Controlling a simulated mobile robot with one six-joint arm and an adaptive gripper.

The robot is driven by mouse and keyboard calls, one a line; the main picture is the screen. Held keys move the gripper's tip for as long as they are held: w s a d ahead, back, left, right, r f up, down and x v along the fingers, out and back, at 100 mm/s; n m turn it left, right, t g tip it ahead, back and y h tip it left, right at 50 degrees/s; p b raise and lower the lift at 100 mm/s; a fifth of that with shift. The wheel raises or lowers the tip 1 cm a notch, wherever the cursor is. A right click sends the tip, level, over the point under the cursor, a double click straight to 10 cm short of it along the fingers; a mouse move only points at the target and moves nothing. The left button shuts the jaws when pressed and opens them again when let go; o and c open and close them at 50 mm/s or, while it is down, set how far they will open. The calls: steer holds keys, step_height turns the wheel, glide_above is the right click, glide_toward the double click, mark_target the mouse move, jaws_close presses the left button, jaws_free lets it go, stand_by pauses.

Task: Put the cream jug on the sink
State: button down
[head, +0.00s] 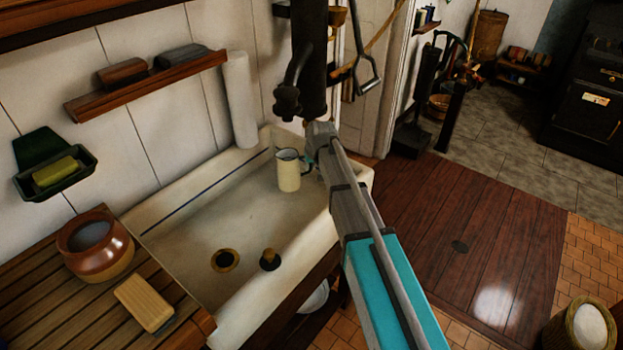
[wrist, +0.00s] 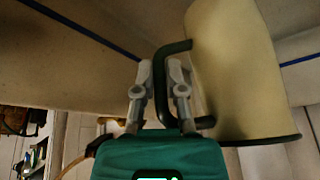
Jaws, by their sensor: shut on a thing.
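The cream jug (head: 289,170), pale with a dark rim and a dark handle, is upright at the far right end of the sink (head: 190,240). In the wrist view the jug (wrist: 235,70) fills the upper right. My gripper (wrist: 165,75) is shut on its dark handle, with grey fingers on either side of it. In the head view my gripper (head: 312,165) is at the jug's right side and partly hidden by my arm. I cannot tell whether the jug's base touches the sink.
A dark pump or tap (head: 300,80) hangs above the sink's far end, close to my arm. A plug (head: 270,260) and a drain hole (head: 225,260) lie in the basin. A brown pot (head: 95,245) and a brush (head: 145,303) stand on the slatted board at left. The basin's middle is clear.

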steer(key=shift+w+d+f, duration=0.1)
steer(key=shift+w+f, duration=0.1)
stand_by(0.3)
steer(key=shift+w+d+f+b, duration=0.1)
steer(key=shift+w+f+b, duration=0.1)
steer(key=shift+f+b, duration=0.85)
steer(key=shift+w+d+f+b, duration=0.1)
steer(key=shift+w+f+b, duration=0.05)
steer(key=shift+f+b, duration=0.85)
steer(key=c, duration=0.7)
jaws_free()
steer(key=shift+r, duration=0.2)
steer(key=p+v, duration=1.1)
steer(key=v, duration=0.1)
